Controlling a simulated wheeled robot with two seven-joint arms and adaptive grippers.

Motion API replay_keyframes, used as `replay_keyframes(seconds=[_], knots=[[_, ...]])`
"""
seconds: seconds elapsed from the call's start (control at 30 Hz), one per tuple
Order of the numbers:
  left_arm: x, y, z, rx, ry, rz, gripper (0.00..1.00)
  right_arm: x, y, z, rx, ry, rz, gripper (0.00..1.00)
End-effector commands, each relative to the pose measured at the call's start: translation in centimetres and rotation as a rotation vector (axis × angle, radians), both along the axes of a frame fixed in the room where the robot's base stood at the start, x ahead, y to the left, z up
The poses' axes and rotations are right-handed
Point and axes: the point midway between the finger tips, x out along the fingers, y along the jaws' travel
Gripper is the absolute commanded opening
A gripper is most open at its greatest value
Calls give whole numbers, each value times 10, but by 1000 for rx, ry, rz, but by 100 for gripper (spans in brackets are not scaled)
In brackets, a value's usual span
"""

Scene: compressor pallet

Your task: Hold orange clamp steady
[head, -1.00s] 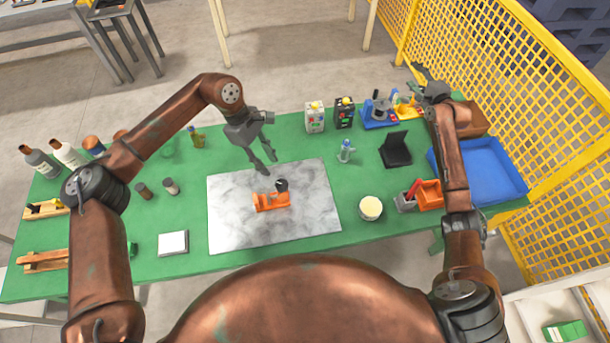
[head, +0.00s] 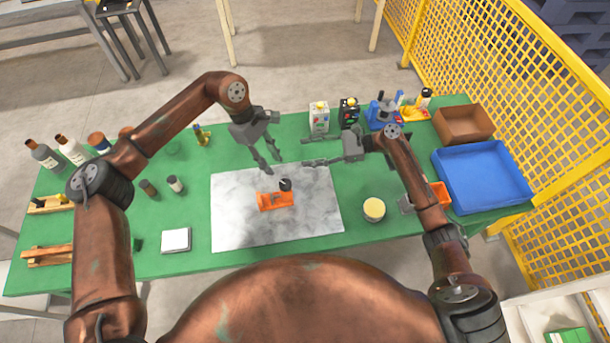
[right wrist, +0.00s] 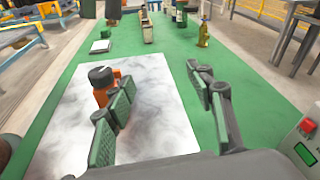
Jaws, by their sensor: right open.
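The orange clamp (head: 275,201) sits on the white marbled board (head: 232,222), with a dark round part at its top right. In the right wrist view the clamp (right wrist: 102,97) is on the board, partly behind a finger. My left gripper (head: 273,162) hangs above the back edge of the board, behind the clamp, fingers pointing down and apart, with nothing between them. My right gripper (head: 304,151) is open and empty above the back right of the board, its fingers pointing left. In the right wrist view its fingers (right wrist: 160,105) are spread wide.
Blue tray (head: 483,178) and brown box (head: 463,124) stand at the right. A round cream-topped container (head: 374,209) is right of the board. Bottles (head: 70,150) stand at the left. A white square block (head: 176,241) lies left of the board. Small machines line the back edge.

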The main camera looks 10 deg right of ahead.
Motion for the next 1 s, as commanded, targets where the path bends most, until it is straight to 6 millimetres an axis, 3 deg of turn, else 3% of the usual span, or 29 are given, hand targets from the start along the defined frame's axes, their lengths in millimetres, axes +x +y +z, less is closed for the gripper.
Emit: replay_keyframes(seconds=[0.1,0.3,0.53,0.87,1.0], knots=[[0,0,0,0,0,0,29,-44,18,-6,101,103,82,49],[0,0,0,0,0,0,29,-82,30,-6,196,186,159,49],[0,0,0,0,0,0,29,-87,32,-24,210,202,169,49],[0,0,0,0,0,0,29,-86,32,-85,208,201,169,49],[0,0,0,0,0,0,29,-89,59,-84,209,195,174,49]])
